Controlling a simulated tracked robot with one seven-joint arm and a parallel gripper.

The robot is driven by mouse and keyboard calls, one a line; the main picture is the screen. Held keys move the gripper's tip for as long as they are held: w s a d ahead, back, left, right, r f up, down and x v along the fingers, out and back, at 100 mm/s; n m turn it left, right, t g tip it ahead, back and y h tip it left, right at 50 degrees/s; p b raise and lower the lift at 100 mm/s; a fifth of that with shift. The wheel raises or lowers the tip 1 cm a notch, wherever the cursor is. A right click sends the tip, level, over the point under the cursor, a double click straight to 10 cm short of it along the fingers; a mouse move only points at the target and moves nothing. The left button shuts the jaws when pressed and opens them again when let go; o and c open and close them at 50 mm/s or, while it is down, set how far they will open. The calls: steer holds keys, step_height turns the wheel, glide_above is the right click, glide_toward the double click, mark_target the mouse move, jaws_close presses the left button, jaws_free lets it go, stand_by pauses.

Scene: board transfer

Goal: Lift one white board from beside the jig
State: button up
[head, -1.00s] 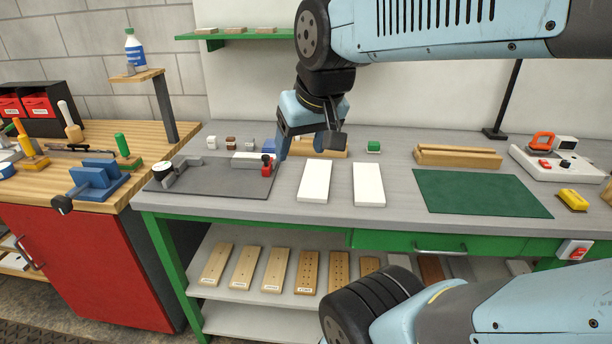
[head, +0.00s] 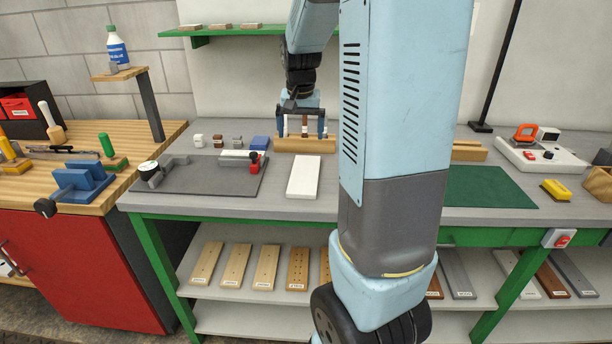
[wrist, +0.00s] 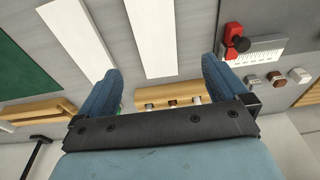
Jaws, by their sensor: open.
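Two white boards lie flat on the grey bench; in the wrist view one is left (wrist: 78,35) and one is nearer the middle (wrist: 153,35). In the head view one board (head: 303,178) shows right of the jig; my arm hides the other. The jig, a dark plate (head: 215,181) with a red clamp, also shows at the wrist view's right edge (wrist: 234,40). My gripper (head: 302,134) is open and empty, behind the visible board. In the wrist view the middle board's end appears between the fingertips (wrist: 160,67); height above it is unclear.
A wooden block (head: 288,145) stands behind the boards, near the gripper. A green mat (head: 485,188) lies to the right, with a white device (head: 540,156) beyond it. A few small blocks stand behind the jig.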

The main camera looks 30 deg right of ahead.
mark_target(305, 173)
steer(key=d+f, duration=0.1)
steer(key=f, duration=0.4)
steer(key=w+d+f, duration=0.1)
steer(key=f, duration=0.4)
steer(key=w+f, duration=0.1)
steer(key=f, duration=0.4)
steer(key=shift+w+d+f, duration=0.1)
steer(key=shift+w+d, duration=0.15)
steer(key=shift+d, duration=0.15)
steer(key=c, duration=0.9)
